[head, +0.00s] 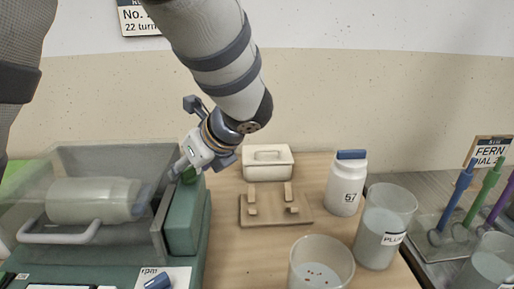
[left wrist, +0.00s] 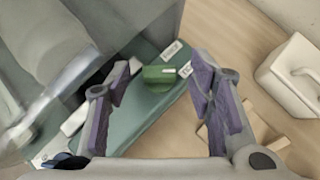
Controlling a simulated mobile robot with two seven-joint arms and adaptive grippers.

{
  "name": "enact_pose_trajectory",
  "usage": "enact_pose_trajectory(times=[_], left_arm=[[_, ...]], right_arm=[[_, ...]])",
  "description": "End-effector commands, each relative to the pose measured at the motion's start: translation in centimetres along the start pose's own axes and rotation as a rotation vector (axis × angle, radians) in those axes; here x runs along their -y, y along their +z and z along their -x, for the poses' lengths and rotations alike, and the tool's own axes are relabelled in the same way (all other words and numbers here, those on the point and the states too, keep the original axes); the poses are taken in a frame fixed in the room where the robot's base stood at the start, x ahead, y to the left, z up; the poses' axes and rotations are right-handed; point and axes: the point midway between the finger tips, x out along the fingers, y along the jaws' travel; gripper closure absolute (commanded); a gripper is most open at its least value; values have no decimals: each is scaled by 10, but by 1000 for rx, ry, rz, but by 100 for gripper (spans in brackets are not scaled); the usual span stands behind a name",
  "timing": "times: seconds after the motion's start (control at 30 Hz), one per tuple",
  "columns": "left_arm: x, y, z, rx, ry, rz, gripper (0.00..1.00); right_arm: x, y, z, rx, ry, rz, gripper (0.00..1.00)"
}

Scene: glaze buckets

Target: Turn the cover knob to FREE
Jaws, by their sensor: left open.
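The green cover knob (left wrist: 158,82) shows in the left wrist view on the green housing, with a pale mark on its top. Two small white labels lie beside it, an upper one (left wrist: 172,51) and one to the right (left wrist: 186,70); I cannot read them surely. My left gripper (left wrist: 163,62) is open, its two fingers on either side of the knob in this view, with gaps showing. In the head view my left gripper (head: 182,168) is over the green housing (head: 187,225) and mostly hides the knob. The clear cover (head: 115,158) stands over a white jar (head: 92,199). My right gripper is out of view.
A white handle (head: 58,238) is at the cover's front. A lidded cream box (head: 268,170), a wooden stand (head: 275,216), a white bottle (head: 345,190) and two clear buckets, one nearer (head: 320,270) and one labelled (head: 384,225), stand to the right. A blue knob (head: 157,282) is by the rpm label.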

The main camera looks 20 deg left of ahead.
Motion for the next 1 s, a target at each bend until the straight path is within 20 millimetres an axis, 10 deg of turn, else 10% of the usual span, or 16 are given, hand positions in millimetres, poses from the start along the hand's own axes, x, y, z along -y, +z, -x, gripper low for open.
enact_pose_trajectory(times=[0.33, 0.57, 1.0], left_arm=[[0, 0, -8, -1, -1, 0, 52], [0, 0, -8, -1, 0, 0, 100], [2, -1, -9, -1, 66, 64, 100]], right_arm=[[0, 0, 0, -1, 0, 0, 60], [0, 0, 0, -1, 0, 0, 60], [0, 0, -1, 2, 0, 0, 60]])
